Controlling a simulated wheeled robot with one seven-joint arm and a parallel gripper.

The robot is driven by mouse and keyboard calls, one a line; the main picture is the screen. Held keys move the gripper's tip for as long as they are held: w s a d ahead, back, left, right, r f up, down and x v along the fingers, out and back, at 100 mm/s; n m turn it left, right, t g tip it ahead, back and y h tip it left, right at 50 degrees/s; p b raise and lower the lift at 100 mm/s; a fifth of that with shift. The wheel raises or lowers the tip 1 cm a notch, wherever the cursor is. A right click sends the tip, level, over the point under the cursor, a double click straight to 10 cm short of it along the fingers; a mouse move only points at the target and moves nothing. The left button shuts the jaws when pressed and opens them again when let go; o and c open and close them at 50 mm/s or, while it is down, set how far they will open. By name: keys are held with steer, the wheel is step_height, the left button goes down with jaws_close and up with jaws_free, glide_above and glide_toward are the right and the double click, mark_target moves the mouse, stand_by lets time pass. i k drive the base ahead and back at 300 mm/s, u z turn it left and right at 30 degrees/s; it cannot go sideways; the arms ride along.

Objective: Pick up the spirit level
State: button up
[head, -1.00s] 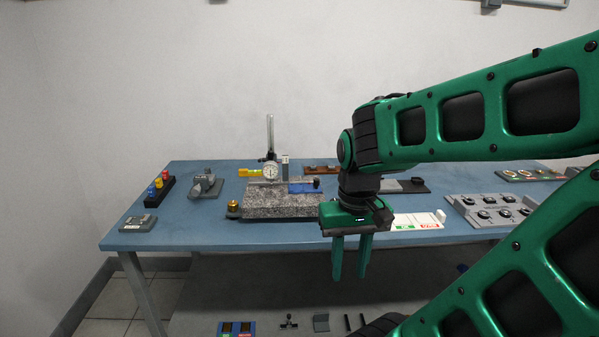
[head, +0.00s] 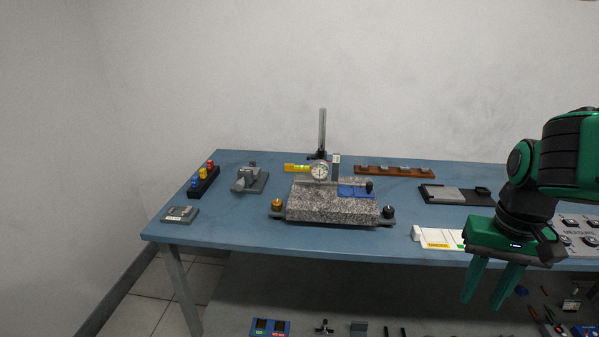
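The spirit level is a small yellow bar (head: 298,168) on the blue table, behind the granite block and left of the dial gauge. Its right end is partly hidden behind the gauge. My gripper (head: 486,286) is at the right of the head view, in front of the table's front edge. Its two green fingers point down and stand apart with nothing between them. It is far to the right of the spirit level and nearer to me.
The granite block (head: 330,205) carries the dial gauge (head: 319,171) and its upright post (head: 322,130). A grey vice-like tool (head: 248,179) and a rack of coloured knobs (head: 203,180) stand left. A brown strip (head: 395,171) lies back right.

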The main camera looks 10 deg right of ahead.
mark_target(287, 167)
steer(key=z, duration=0.1)
steer(key=i, duration=1)
steer(key=u, duration=0.1)
